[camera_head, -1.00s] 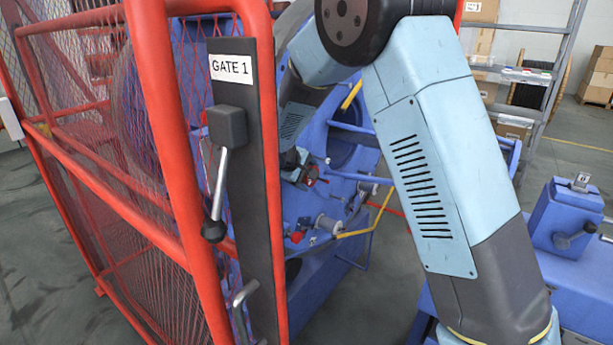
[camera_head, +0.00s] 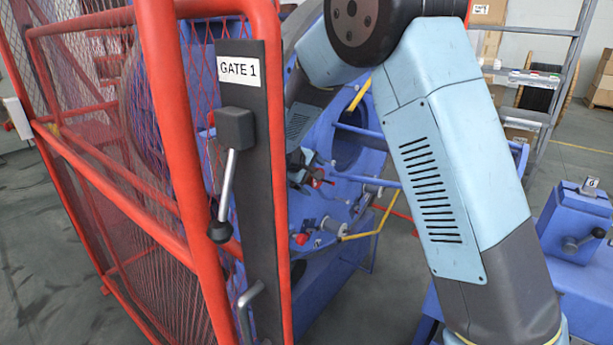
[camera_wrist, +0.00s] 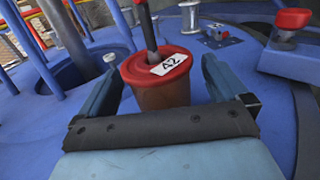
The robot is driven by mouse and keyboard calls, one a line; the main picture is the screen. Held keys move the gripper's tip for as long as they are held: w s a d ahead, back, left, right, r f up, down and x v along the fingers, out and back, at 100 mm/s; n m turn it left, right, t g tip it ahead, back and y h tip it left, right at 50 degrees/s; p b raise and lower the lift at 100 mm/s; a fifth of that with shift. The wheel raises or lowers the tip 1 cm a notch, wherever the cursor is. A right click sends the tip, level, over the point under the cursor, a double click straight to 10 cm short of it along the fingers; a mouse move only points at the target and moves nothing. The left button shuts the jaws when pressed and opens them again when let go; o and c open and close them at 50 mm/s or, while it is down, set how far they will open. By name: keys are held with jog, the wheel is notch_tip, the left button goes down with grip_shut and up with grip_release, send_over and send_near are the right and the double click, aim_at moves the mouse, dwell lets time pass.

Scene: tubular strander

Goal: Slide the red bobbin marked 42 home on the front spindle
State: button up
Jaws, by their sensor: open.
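The red bobbin marked 42 (camera_wrist: 163,80) shows in the wrist view with its label on the red top flange. A dark grey spindle rod (camera_wrist: 147,22) rises from the middle of that flange. How far the bobbin sits along the spindle cannot be told. My gripper (camera_wrist: 160,72) is open, with one blue finger on each side of the bobbin. A gap shows between the bobbin and the right finger; the left finger is close to its side. In the head view my gripper (camera_head: 304,170) is small, beside the blue machine, behind the gate post.
The red mesh gate (camera_head: 175,130) with its GATE 1 post (camera_head: 262,190) and lever stands close on the left. Blue bars (camera_wrist: 55,35) stand at left.

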aim_at(329, 182)
jog(key=v, duration=0.8)
jog(key=shift+r, duration=0.2)
dwell(0.4)
jog(key=shift+s+a, duration=0.1)
jog(key=shift+f, duration=0.1)
jog(key=shift+x, duration=3.55)
jog(key=v, duration=0.7)
jog(key=x, duration=0.9)
jog(key=s+d, duration=0.2)
jog(key=d, duration=0.1)
jog(key=shift+s+d, duration=0.25)
jog(key=shift+d, duration=0.1)
jog(key=shift+s+d, duration=0.5)
jog(key=shift+d, duration=0.25)
